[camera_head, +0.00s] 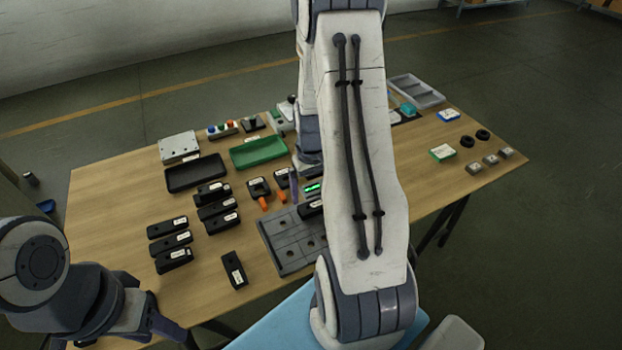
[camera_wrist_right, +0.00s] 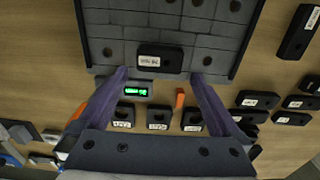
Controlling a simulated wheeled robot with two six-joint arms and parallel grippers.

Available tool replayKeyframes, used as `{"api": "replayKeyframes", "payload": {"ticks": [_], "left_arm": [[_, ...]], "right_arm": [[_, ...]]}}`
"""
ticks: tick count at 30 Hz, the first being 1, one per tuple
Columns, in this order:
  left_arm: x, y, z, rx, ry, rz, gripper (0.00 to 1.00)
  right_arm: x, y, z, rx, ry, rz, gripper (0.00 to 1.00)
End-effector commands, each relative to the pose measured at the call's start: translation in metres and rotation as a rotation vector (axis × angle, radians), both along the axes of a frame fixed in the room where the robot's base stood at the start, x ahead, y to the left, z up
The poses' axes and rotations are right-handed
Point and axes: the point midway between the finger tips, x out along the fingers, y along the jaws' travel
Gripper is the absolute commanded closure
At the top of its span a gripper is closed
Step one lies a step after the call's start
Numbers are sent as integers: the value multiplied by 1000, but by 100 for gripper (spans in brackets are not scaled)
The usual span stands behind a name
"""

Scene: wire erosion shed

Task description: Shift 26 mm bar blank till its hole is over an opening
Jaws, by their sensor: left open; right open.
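A short black bar blank (camera_wrist_right: 160,57) with a white label lies on the grey plate (camera_wrist_right: 130,22) in the right wrist view, near the plate's edge. The label is too small to read surely, and I cannot tell what lies under the bar's hole. Round openings show in the plate on both sides of it. My right gripper (camera_wrist_right: 158,76) is open, with its purple fingers astride the bar's near side and apart from it. In the head view my arm hides much of the plate (camera_head: 287,262); the bar (camera_head: 311,208) shows partly. My left gripper (camera_head: 130,328) is open and empty at lower left.
Several labelled black blocks (camera_head: 172,242) lie left of the plate. A lit green display (camera_wrist_right: 136,91) and an orange piece (camera_wrist_right: 180,98) sit just off the plate's edge. A black tray (camera_head: 195,173) and a green tray (camera_head: 258,151) stand behind. Bare wood lies at the table's left.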

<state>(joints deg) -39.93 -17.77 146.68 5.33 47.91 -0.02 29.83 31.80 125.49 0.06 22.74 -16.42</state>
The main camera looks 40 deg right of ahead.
Motion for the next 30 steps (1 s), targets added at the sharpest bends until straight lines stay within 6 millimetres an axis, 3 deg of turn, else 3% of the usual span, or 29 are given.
{"api": "replayKeyframes", "payload": {"ticks": [3,9,22,23,30], "left_arm": [[0,0,0,0,0,0,50],[0,0,0,0,0,0,50],[0,0,1,0,0,0,50],[0,0,0,0,0,0,50],[0,0,0,0,0,0,50]], "right_arm": [[-1,1,-23,3,4,0,0],[0,0,-48,1,2,0,0],[0,0,-57,0,-1,0,0],[0,0,-57,0,-1,0,4],[0,0,-57,0,-1,0,96]]}}
